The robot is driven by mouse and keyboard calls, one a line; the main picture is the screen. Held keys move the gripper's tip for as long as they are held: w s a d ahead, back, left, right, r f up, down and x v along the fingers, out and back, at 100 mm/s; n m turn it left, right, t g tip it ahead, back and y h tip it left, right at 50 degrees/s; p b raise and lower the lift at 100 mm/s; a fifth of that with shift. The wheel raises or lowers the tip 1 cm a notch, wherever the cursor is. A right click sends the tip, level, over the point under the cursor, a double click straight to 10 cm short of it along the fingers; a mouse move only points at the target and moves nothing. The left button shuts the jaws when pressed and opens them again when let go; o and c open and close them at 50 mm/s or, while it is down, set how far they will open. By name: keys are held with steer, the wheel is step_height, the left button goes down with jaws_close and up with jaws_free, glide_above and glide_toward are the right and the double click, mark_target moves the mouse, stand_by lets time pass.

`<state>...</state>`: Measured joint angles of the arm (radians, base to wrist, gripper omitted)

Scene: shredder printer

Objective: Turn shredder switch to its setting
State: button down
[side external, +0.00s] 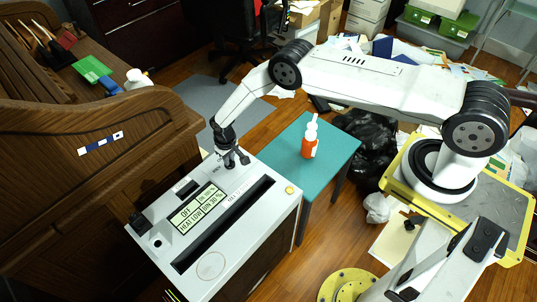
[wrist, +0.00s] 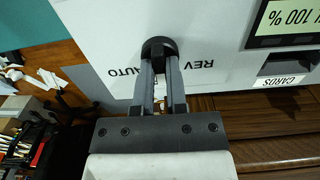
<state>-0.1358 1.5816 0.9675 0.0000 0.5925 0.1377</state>
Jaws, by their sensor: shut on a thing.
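The shredder (side external: 225,275) is a white cabinet with a flat top panel, a long dark slot and a lit display (side external: 196,207). My gripper (side external: 231,160) is over the far end of the panel, pointing down. In the wrist view, my gripper (wrist: 161,65) is shut on a round black switch knob (wrist: 159,45). The labels "REV" and "AUTO" show on the panel beside the knob, partly hidden by the fingers. The knob's pointer mark is not visible, so its setting cannot be told. The fingers cover most of the knob in the side view.
A teal table (side external: 325,160) with an orange bottle (side external: 309,145) stands right of the shredder. A wooden roll-top desk (side external: 90,190) borders it on the left. A black bag (side external: 370,140) and scattered papers lie on the floor behind. A small yellow button (side external: 290,190) is at the panel's right corner.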

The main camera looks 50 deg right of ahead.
steer(key=c, duration=0.7)
jaws_free()
steer(key=shift+o, duration=0.2)
steer(key=shift+r, duration=0.2)
steer(key=shift+r, duration=3.75)
